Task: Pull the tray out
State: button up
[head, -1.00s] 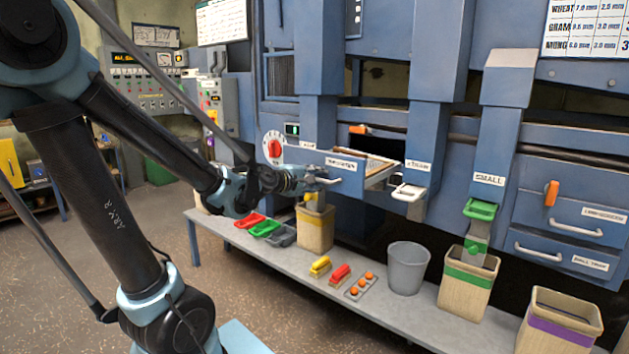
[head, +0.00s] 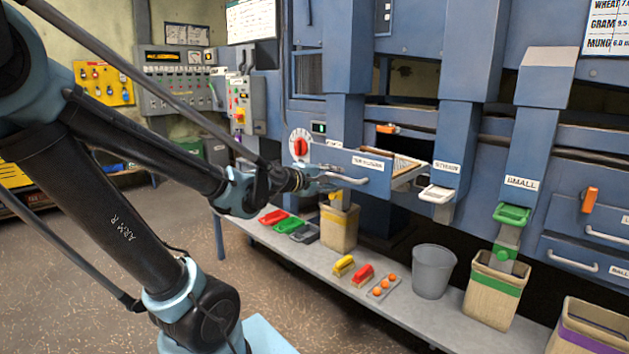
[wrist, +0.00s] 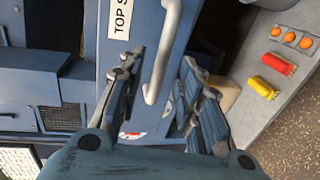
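The tray (head: 372,172) is a blue drawer with a label and a pale handle (head: 346,179). It stands partly out of the blue machine, its open top showing on the right. In the wrist view the tray front (wrist: 135,60) carries a label starting "TOP S", and the handle (wrist: 160,60) runs between my two fingers. My gripper (head: 326,179) is at the tray front, beside the handle. In the wrist view my gripper (wrist: 156,68) is open, with gaps between the handle and both fingers.
Below is a grey bench with small coloured trays (head: 289,225), two brushes (head: 353,269), orange balls (head: 382,286), a grey bucket (head: 433,272) and sacks (head: 493,290). A white-handled chute (head: 436,194) stands right of the tray.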

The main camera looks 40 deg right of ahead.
jog(key=v, duration=0.6)
jog(key=shift+a, duration=0.3)
jog(key=shift+w, duration=0.1)
dwell(0.7)
jog(key=w+a+f+m+t+y, duration=0.15)
jog(key=w+a+f+y, duration=0.25)
jog(key=w+a+f, duration=0.4)
jog(key=w+a+f+m+t+y, duration=0.15)
jog(key=w+a+f+y, duration=0.35)
jog(key=a, duration=0.6)
jog(key=s+a+f+n+g+y, duration=0.1)
jog(key=s+a+f+y, duration=0.1)
jog(key=a, duration=0.9)
jog(key=s+a+f+n+y, duration=0.1)
jog(key=a+f+y, duration=0.3)
jog(key=a, duration=0.7)
jog(key=shift+s+f+g+y, duration=0.3)
jog(key=shift+s+f+g, duration=0.1)
jog(key=shift+s+f, duration=0.35)
jog(key=shift+w+f, duration=0.1)
jog(key=shift+w, duration=0.05)
